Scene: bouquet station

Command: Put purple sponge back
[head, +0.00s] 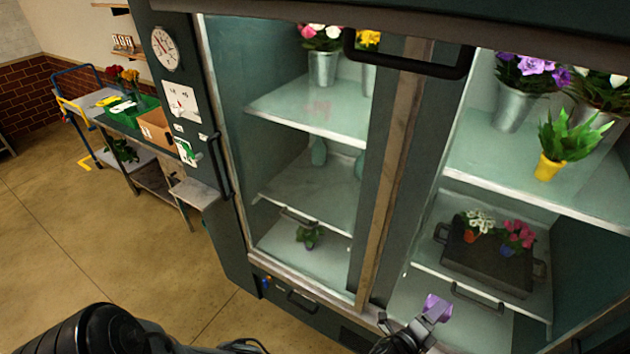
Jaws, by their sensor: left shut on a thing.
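The purple sponge (436,304) is a small purple block in the head view, low and right of centre. My left gripper (427,316) is shut on it and holds it up in front of the cooler's lower right part. Part of the sponge is hidden by the fingers. My right gripper does not show.
A dark glass-fronted cooler (400,170) fills the centre and right, with flower buckets on its shelves. A dark tray (486,262) with small potted flowers sits low on the right. A cluttered side table (120,115) stands at the left.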

